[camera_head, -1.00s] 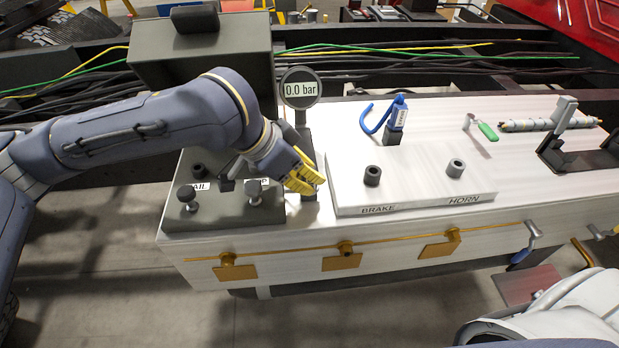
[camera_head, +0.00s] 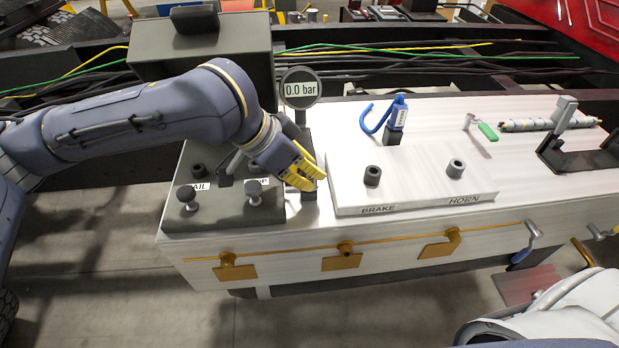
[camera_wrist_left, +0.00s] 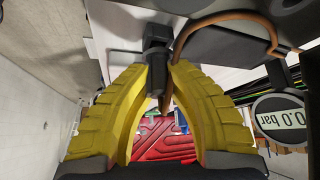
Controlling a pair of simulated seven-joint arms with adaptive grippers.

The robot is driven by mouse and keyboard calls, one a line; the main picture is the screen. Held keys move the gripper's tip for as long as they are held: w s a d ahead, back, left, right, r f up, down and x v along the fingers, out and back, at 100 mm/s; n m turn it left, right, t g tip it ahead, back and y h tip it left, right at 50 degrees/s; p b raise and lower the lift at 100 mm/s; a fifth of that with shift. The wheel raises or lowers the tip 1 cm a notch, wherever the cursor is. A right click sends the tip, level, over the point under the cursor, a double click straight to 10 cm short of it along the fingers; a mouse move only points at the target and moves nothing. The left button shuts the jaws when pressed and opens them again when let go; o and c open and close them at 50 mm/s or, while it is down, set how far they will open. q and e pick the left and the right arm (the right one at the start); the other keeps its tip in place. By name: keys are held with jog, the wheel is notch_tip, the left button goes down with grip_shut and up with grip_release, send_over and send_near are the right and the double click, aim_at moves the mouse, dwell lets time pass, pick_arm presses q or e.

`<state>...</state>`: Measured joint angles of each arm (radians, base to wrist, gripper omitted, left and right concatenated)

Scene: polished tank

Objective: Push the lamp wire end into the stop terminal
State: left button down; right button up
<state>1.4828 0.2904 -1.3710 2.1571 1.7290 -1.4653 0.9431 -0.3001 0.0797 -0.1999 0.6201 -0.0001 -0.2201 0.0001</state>
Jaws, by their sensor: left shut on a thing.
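My left gripper (camera_head: 316,179) has yellow fingers and is by the gauge post, right of the dark terminal block (camera_head: 220,212). In the left wrist view its fingertips (camera_wrist_left: 160,68) close around a dark slim piece, apparently the lamp wire's end (camera_wrist_left: 157,80). A brown wire (camera_wrist_left: 274,38) curves over at the top right and runs down along the right finger. The stop terminal (camera_head: 254,190) has a knob at the block's front right; its label is partly covered by my gripper. The exact relation between wire end and terminal opening cannot be told. My right gripper is out of view.
A pressure gauge (camera_head: 300,88) reading 0.0 bar stands behind my gripper. A pale plate (camera_head: 415,190) marked BRAKE and HORN lies to the right with two dark sockets. A blue hooked part (camera_head: 399,112) and a green-handled valve (camera_head: 487,131) stand farther back.

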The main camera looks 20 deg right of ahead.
pick_arm(q)
jog(key=shift+r, duration=0.2)
jog(key=shift+r, duration=4.3)
jog(key=shift+r, duration=0.3)
jog(key=w+a+n+t+y, duration=0.3)
jog(key=w+a+n+y, duration=0.2)
jog(key=w+a+n, duration=0.3)
jog(key=shift+a+n, duration=0.45)
jog(key=shift+n, duration=1.05)
jog(key=shift+w, duration=0.1)
jog(key=shift+f, duration=2.85)
jog(key=shift+f, duration=0.55)
